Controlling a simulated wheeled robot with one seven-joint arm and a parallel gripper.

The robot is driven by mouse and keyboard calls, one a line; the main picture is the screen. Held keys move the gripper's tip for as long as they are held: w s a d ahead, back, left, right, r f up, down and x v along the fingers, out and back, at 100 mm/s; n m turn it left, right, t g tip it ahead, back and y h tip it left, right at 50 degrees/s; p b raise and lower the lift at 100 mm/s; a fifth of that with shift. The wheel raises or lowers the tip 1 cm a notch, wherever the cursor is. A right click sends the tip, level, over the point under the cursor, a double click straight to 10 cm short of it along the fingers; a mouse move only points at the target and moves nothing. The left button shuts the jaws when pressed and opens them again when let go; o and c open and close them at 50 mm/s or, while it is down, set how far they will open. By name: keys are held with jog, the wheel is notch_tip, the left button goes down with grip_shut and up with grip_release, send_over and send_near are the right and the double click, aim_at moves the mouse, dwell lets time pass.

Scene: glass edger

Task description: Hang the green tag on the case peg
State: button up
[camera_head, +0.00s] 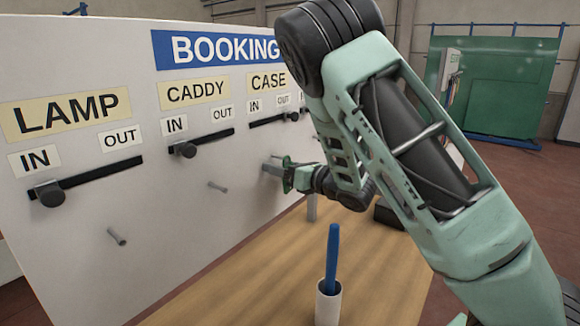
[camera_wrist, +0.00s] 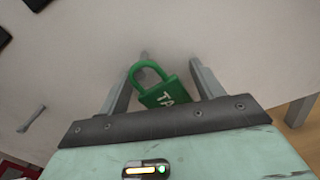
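The green tag (camera_wrist: 168,94), with a closed loop at its top and white letters, shows tilted between my gripper's fingers in the wrist view. My gripper (camera_wrist: 163,82) has its two grey fingers spread wide, with gaps beside the tag. A grey peg (camera_wrist: 145,55) on the white board shows at the top of the loop; I cannot tell whether the loop is around it. In the head view my gripper (camera_head: 272,168) is close to the board below the CASE label (camera_head: 268,80). The tag and the case peg are mostly hidden there.
The board (camera_head: 210,255) bears the caddy peg (camera_head: 217,187), the lamp peg (camera_head: 117,237) and black sliders under the IN and OUT labels. A white cup (camera_head: 328,303) with a blue stick (camera_head: 332,258) stands on the wooden table (camera_head: 255,285), below my arm.

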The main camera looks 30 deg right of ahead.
jog(key=shift+w+a+r+y, duration=0.15)
jog(key=shift+w+a+y, duration=0.25)
jog(key=shift+a, duration=0.25)
jog(key=b+v, duration=1.4)
jog(key=v, duration=0.4)
jog(key=shift+s+d+h+b, duration=0.2)
jog(key=shift+s+h+b, duration=0.05)
jog(key=shift+h+b, duration=0.15)
jog(key=shift+s+r, duration=0.1)
